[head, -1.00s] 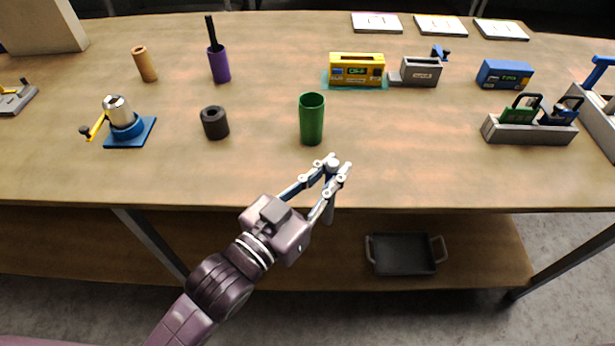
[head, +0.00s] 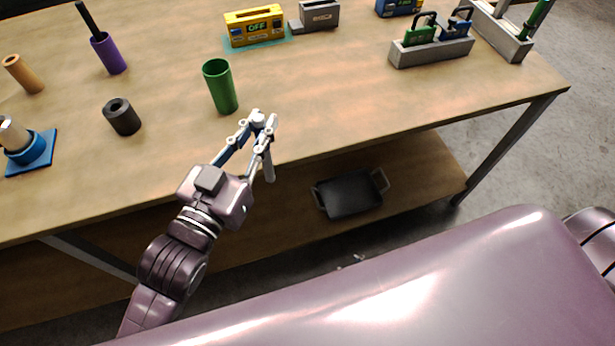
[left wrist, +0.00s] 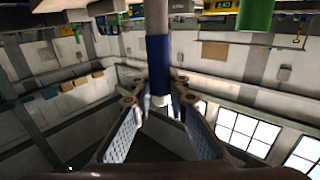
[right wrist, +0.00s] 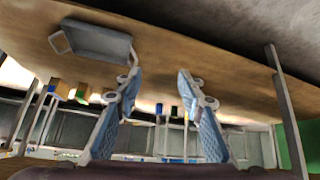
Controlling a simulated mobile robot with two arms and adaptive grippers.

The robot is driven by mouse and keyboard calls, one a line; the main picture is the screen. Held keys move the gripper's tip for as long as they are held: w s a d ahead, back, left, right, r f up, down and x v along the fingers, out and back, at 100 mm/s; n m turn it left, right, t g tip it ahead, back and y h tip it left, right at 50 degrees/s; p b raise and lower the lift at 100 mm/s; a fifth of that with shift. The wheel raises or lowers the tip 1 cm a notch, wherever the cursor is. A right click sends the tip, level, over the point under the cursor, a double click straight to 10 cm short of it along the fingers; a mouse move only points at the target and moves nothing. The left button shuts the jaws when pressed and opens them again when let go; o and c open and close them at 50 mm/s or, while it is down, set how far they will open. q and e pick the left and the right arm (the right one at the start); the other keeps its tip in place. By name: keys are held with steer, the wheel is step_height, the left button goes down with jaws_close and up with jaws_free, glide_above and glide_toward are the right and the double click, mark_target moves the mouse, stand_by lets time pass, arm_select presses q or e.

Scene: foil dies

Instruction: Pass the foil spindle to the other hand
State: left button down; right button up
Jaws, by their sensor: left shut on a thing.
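The foil spindle is a slim grey rod (head: 269,168) with a blue band. My left gripper (head: 261,123) is shut on it and holds it roughly upright at the table's front edge, its lower end hanging below the fingers. In the left wrist view the spindle's blue band (left wrist: 158,62) shows between the fingers. My right gripper (right wrist: 158,88) shows only in the right wrist view. It is open, with nothing between its fingers, and the spindle is not clearly seen there.
A green cylinder (head: 220,87) stands on the table just behind my left gripper. A dark hollow cylinder (head: 122,117) and a purple holder (head: 109,54) are further left. A grey rack (head: 435,52) stands to the right. A dark tray (head: 350,194) is on the lower shelf.

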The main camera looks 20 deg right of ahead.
steer(key=w+a+r+n+t+y, duration=0.1)
steer(key=w+a+r+t, duration=0.2)
steer(key=r, duration=0.7)
steer(key=w+a+r+t+y, duration=0.15)
steer(key=w+r, duration=0.25)
steer(key=r, duration=0.6)
steer(key=a+r+n+t+y, duration=0.15)
steer(key=a+r, duration=0.25)
steer(key=r, duration=0.9)
steer(key=a+r+t+y, duration=0.2)
steer(key=a+r+y, duration=0.1)
steer(key=r, duration=1.1)
steer(key=x, duration=1.1)
steer(key=shift+w+a+f, duration=0.1)
steer(key=shift+w+a, duration=0.05)
steer(key=shift+a, duration=0.2)
steer(key=shift+c, duration=0.3)
